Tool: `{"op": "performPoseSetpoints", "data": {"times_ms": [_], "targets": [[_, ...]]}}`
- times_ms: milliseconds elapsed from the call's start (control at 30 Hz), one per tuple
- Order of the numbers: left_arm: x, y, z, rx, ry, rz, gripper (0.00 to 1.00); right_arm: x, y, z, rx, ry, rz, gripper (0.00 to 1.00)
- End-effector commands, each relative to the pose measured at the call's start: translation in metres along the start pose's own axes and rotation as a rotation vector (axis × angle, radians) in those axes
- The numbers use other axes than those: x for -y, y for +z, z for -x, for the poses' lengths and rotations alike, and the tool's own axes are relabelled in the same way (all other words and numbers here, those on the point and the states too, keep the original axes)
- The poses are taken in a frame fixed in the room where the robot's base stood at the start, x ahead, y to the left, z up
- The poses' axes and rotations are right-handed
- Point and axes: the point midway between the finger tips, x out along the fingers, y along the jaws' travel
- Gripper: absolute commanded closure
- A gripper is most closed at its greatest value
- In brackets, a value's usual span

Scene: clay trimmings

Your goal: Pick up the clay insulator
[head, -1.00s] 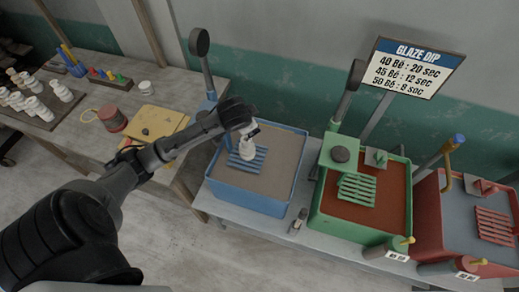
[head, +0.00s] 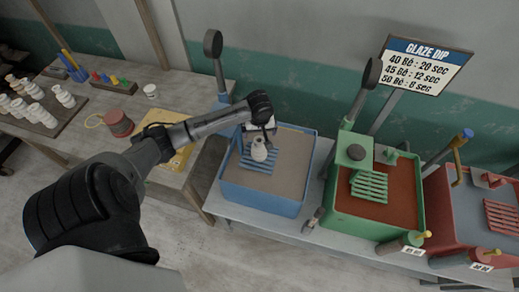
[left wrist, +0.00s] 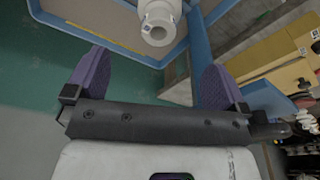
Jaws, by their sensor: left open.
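The clay insulator (head: 259,151) is a pale, ribbed piece standing on the slatted blue rack (head: 262,164) in the blue glaze tub (head: 262,203). My left gripper (head: 261,128) is close behind and above it in the head view, and its wrist partly hides the tub's far side. In the left wrist view the open purple-padded fingers (left wrist: 154,78) have nothing between them. The insulator (left wrist: 158,22) lies beyond the fingertips at the top edge, its round hollow end facing the camera, partly cut off. My right gripper is not in view.
A green tub (head: 345,214) with red-brown glaze and a red tub (head: 440,215) stand to the right. The wooden table (head: 100,140) at left holds a board (head: 45,128) of white insulators and a yellow folder. A glaze dip sign (head: 428,62) stands behind.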

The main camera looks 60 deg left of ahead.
Motion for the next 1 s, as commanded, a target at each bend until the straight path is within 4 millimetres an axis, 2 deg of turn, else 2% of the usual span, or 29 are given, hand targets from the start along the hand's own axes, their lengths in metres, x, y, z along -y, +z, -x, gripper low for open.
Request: {"op": "performPoseSetpoints", "data": {"times_ms": [100, 300, 633, 900, 1000], "targets": [[0.000, 0.000, -0.022, 0.001, -0.002, 0.000, 0.00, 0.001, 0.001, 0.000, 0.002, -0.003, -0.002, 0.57], [0.000, 0.000, -0.050, 0.000, -0.001, -0.002, 0.00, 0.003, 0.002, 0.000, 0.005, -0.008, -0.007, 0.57], [-0.001, -0.001, -0.068, -0.001, 0.000, -0.002, 0.00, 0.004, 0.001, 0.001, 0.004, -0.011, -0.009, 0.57], [-0.002, 0.000, -0.103, -0.001, -0.001, -0.004, 0.00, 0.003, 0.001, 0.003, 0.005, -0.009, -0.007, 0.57], [-0.002, -0.001, -0.110, -0.003, 0.001, -0.004, 0.00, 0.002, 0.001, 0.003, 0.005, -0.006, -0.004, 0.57]]}}
